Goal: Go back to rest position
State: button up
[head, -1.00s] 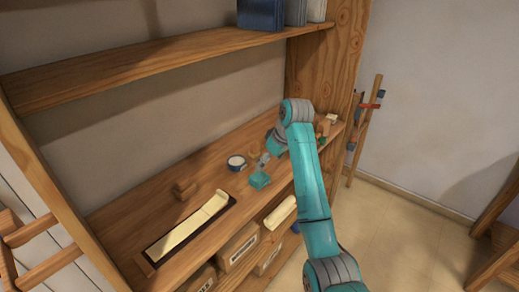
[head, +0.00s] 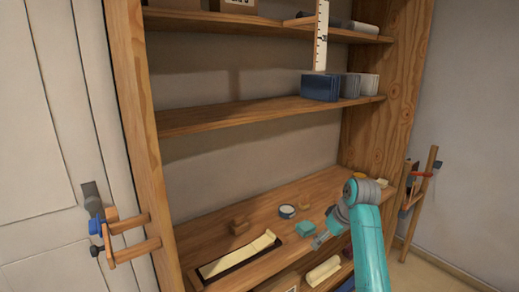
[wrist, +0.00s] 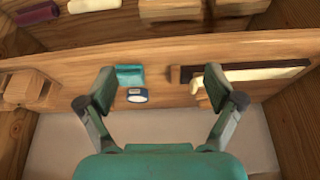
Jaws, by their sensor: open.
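The cream piano keys (head: 238,254) lie in a long dark tray (head: 262,254) on the wooden worktop. The piece at the tray's right end looks raised or tilted. In the wrist view the keys (wrist: 265,73) and dark tray show beyond my right finger. My gripper (head: 320,240) is near the worktop's front edge, beside a teal block (head: 305,229). The teal block (wrist: 130,75) and a round blue-and-white tin or roll (wrist: 137,96) appear beyond the fingers.
The round item (head: 287,211) and a small wooden block (head: 239,226) stand on the worktop (head: 205,240). Shelves above hold blue and grey boxes (head: 320,87) and a hanging ruler (head: 321,38). A cream roll (head: 323,271) lies below. A wooden rack (head: 418,205) stands right.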

jog(key=s+a+f+m+t, duration=0.1)
jog(key=s+f, duration=0.3)
jog(key=f, duration=0.6)
jog(key=s+f+m+t, duration=0.1)
jog(key=s+f, duration=0.4)
jog(key=f, duration=0.5)
jog(key=s+a+f+m+t+h, duration=0.1)
jog(key=s+f+t, duration=0.1)
jog(key=s+f, duration=0.45)
jog(key=s+f+m+t, duration=0.1)
jog(key=s+f, duration=0.3)
jog(key=s, duration=0.6)
jog(key=s+r+m+t+h, duration=0.1)
jog(key=s+r+t, duration=0.2)
jog(key=s, duration=1.9)
jog(key=s+r+m+t, duration=0.1)
jog(key=s+r+t, duration=0.2)
jog(key=s+r, duration=1.2)
notch_tip(320, 180, up, 2)
jog(key=shift+s+a+r, duration=0.1)
jog(key=shift+s+a, duration=0.05)
jog(key=shift+s, duration=0.2)
